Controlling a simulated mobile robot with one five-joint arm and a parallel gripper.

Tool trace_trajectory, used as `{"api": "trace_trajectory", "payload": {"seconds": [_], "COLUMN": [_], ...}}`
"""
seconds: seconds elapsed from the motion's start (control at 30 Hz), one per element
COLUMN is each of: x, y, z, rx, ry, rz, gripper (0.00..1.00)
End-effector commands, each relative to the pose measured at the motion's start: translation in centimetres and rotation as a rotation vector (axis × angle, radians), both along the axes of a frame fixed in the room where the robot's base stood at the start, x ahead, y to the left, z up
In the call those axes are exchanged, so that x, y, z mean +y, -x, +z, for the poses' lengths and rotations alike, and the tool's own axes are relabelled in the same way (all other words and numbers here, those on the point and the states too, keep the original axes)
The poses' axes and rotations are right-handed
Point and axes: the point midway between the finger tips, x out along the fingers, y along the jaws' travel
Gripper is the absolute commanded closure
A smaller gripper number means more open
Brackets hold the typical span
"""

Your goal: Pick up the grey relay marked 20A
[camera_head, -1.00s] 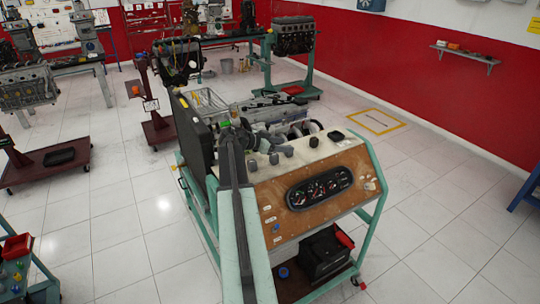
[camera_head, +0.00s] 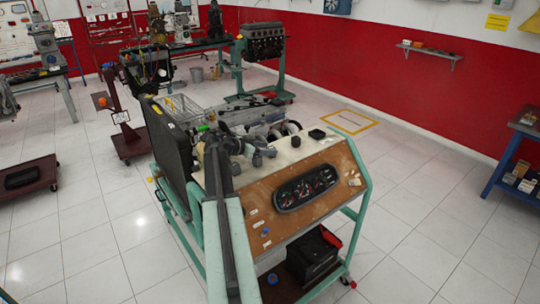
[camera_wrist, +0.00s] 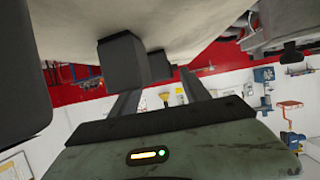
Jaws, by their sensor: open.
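Several dark grey relay blocks stand on the beige top of the engine trainer (camera_head: 222,185). In the head view one relay (camera_head: 257,159) and another (camera_head: 272,152) are right of my arm's end, and a black one (camera_head: 317,134) is farther right. No 20A mark is readable. My gripper (camera_wrist: 158,82) is open and empty in the wrist view, whose picture is upside down. A grey block (camera_wrist: 121,62) is close to its left finger, with a smaller one (camera_wrist: 159,66) behind; contact cannot be told. A large dark block (camera_wrist: 22,75) fills the left edge.
The trainer has a brown sloping panel with a gauge cluster (camera_head: 306,187) and an engine (camera_head: 250,118) behind. A black radiator-like panel (camera_head: 168,145) stands at its left. A blue table (camera_head: 515,155) is at the right. Tiled floor (camera_head: 420,205) lies open between.

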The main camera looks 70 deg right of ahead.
Motion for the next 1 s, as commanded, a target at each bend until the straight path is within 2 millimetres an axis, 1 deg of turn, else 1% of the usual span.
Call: {"api": "trace_trajectory", "payload": {"seconds": [0.03,0.13,0.37,0.4,0.47,0.5,0.57,0.87,1.0], "x": [-0.9,-2.0,-2.2,-2.2,-2.2,-2.1,-2.1,-2.1,-2.1], "y": [0.4,1.2,1.3,1.3,1.3,1.3,1.3,1.3,1.2], "z": [-0.9,-1.3,-1.2,-1.2,-1.2,-1.2,-1.2,-1.0,0.1], "rx": [0.0,0.0,0.0,0.0,0.0,0.0,0.0,0.0,0.001], "ry": [0.0,0.0,0.0,0.0,0.0,0.0,0.0,0.0,0.0], "rz": [-0.001,0.0,0.002,0.002,0.002,0.002,0.002,0.003,0.004], "gripper": [0.45,0.45,0.45,0.57,0.73,0.84,1.0,1.0,1.0]}}
